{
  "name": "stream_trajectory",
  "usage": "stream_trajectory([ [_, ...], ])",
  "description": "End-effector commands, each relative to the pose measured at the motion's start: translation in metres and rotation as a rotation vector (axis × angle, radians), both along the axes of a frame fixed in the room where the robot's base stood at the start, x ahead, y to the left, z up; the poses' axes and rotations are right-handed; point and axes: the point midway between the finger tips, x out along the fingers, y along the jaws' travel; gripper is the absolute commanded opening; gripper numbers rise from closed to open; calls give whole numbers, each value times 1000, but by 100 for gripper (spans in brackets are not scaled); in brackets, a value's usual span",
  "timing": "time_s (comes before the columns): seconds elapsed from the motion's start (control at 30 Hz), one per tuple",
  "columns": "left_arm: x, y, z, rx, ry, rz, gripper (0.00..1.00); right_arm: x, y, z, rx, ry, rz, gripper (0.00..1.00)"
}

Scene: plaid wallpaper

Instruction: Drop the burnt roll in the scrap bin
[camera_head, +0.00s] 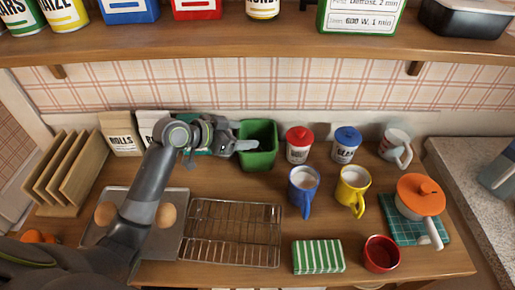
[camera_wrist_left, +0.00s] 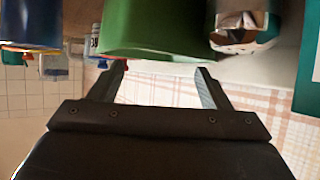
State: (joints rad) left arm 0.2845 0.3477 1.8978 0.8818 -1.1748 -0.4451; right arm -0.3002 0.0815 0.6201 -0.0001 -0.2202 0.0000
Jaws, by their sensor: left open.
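The green scrap bin (camera_head: 257,161) stands at the back of the counter, against the wall. In the left wrist view, the bin (camera_wrist_left: 160,32) fills the upper middle, just beyond the fingers. Two light brown rolls, one left (camera_head: 105,213) and one right (camera_head: 167,216), lie on the grey tray (camera_head: 182,193), partly behind my arm. I cannot make out a burnt roll; the bin's inside is dark.
A wire rack (camera_head: 232,233) lies empty in front of the bin. Red (camera_head: 299,150) and blue-lidded (camera_head: 345,150) canisters stand right of the bin, with blue (camera_head: 303,196) and yellow (camera_head: 352,194) mugs in front. A shelf (camera_head: 280,38) overhangs the back.

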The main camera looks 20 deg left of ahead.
Motion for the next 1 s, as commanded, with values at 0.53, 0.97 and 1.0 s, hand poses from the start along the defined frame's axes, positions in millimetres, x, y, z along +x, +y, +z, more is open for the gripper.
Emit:
stream_trajectory([
  [0.53, -59, 51, 40, 7, 1, 1, 71, 0, 3, -11, 4, 0, -2, 36],
  [0.97, -90, 77, 63, 7, 2, 1, 71, 0, 3, -13, 3, 0, -2, 36],
  [1.0, -92, 79, 64, 6, 0, 1, 71, 0, 3, -14, 3, 0, -2, 36],
])
